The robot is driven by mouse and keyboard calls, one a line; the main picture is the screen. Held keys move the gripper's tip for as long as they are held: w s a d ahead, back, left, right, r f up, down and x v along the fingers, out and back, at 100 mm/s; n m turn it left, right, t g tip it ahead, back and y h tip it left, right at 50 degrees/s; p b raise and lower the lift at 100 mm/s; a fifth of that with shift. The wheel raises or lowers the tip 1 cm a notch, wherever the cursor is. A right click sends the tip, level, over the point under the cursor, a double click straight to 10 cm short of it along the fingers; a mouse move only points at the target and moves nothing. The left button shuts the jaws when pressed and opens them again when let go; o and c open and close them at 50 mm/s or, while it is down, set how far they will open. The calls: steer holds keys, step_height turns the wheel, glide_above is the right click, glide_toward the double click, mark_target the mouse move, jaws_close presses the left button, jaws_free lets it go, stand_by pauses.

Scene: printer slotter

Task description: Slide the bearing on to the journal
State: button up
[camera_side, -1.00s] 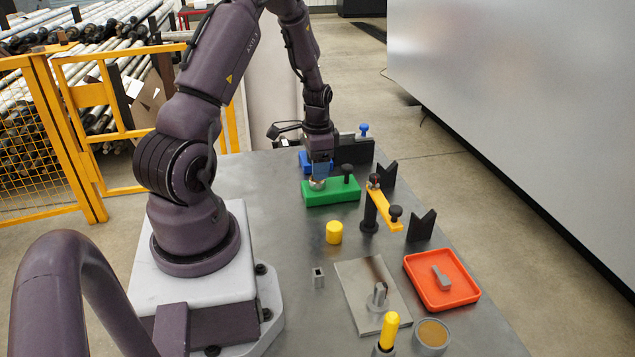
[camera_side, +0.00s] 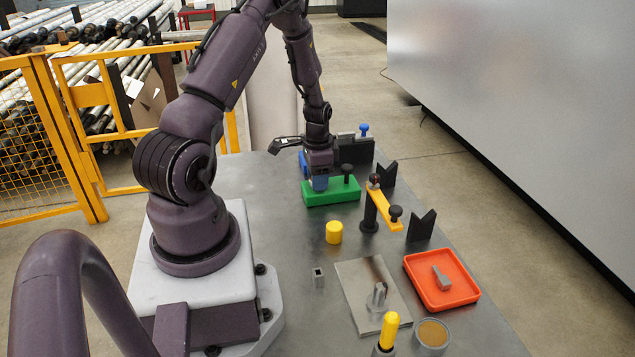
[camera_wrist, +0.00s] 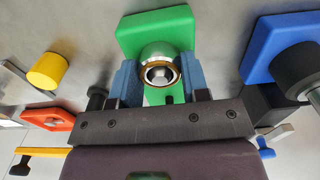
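The bearing (camera_wrist: 160,68) is a silver ring with a brass-coloured inner edge, on the green block (camera_wrist: 187,28) in the wrist view. In the side view the green block (camera_side: 335,194) shows, but my gripper (camera_side: 319,184) hides the bearing. My gripper's blue fingers stand one on each side of the bearing, low over the block. I cannot tell whether they press on it. A blue block (camera_wrist: 273,48) with a dark, steel-tipped cylinder, possibly the journal, is at the right of the wrist view; it is mostly hidden behind my gripper in the side view.
A yellow clamp arm on a black post (camera_side: 369,212) and black V-shaped stands (camera_side: 421,227) are close on the right. A yellow cylinder (camera_side: 334,232), red tray (camera_side: 411,280) and metal plate (camera_side: 352,279) lie nearer the camera.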

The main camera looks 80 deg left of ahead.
steer(key=shift+r, duration=2.5)
steer(key=shift+o, duration=1)
steer(key=shift+c, duration=0.8)
steer(key=w+a+r, duration=0.1)
steer(key=a+r, duration=0.2)
steer(key=a, duration=0.2)
steer(key=w+a+r, duration=0.1)
steer(key=a+r, duration=0.2)
steer(key=a, duration=0.2)
steer(key=w+a+r, duration=0.1)
steer(key=a+r, duration=0.3)
steer(key=a, duration=0.1)
steer(key=shift+a, duration=0.15)
step_height(320, 180, down, 3)
steer(key=shift+r, duration=0.15)
steer(key=shift+f, duration=0.65)
steer(key=shift+f, duration=3.5)
